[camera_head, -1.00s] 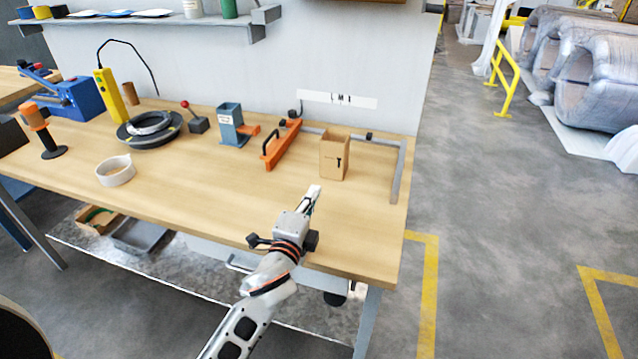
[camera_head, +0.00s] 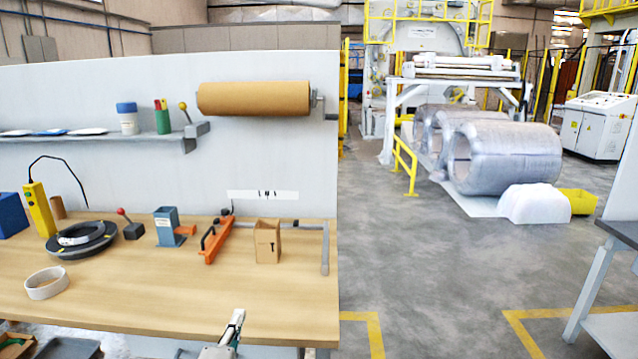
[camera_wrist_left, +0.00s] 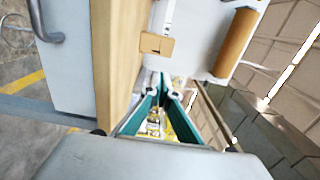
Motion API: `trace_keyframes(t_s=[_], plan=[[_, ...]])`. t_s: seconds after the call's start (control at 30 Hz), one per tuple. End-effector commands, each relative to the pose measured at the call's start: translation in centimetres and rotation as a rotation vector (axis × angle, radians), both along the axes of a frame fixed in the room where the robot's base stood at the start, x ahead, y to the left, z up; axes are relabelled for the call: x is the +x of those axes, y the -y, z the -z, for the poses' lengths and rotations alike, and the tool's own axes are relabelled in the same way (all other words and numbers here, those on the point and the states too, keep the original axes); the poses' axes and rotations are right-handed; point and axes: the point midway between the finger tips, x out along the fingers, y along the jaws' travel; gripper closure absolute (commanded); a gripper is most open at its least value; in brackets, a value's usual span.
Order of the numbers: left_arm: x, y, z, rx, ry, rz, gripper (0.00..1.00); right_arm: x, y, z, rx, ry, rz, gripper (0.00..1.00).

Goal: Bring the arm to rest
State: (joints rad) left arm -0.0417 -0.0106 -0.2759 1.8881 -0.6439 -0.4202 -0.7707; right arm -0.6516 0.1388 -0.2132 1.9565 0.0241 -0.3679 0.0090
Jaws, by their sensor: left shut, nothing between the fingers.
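My left gripper (camera_head: 236,322) shows at the bottom of the head view, at the front edge of the workbench (camera_head: 150,310). Its fingers point away from me toward the bench. In the left wrist view its two green-edged fingers (camera_wrist_left: 160,84) come together at the tips, with nothing between them. The rest of the left arm is cut off below the head view. My right gripper is in neither view.
On the bench are a tape roll (camera_head: 46,284), a dark ring (camera_head: 82,240), an orange-handled tool (camera_head: 216,240) and a cardboard box (camera_head: 267,242). A brown paper roll (camera_head: 254,98) hangs on the wall panel. Open floor (camera_head: 430,270) lies to the right, with wrapped coils (camera_head: 505,158) beyond.

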Motion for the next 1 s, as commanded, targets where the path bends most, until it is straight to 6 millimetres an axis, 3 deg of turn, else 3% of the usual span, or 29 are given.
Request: trace_keyframes(t_s=[0.03,0.27,0.4,0.53,0.6,0.73,0.83,1.0], plan=[[-1.2,-0.2,2.3,-0.064,-0.044,0.006,1.00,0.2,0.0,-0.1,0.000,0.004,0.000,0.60],[-7.4,-1.0,11.2,-0.417,-0.237,0.006,1.00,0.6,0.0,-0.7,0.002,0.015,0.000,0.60],[-13.4,-1.4,17.3,-0.698,-0.389,-0.036,1.00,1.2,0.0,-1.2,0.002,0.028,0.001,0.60],[-19.7,-1.9,22.1,-0.972,-0.524,-0.114,1.00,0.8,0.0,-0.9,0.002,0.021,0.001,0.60],[-22.5,-2.0,23.8,-1.091,-0.579,-0.159,1.00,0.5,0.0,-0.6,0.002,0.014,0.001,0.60],[-25.9,-2.2,25.7,-1.241,-0.642,-0.222,1.00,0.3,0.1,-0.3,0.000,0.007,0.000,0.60],[-27.1,-2.2,26.3,-1.294,-0.662,-0.247,1.00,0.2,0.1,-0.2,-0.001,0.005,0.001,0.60],[-27.2,-2.2,26.3,-1.299,-0.663,-0.249,1.00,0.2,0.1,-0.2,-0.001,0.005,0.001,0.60]])
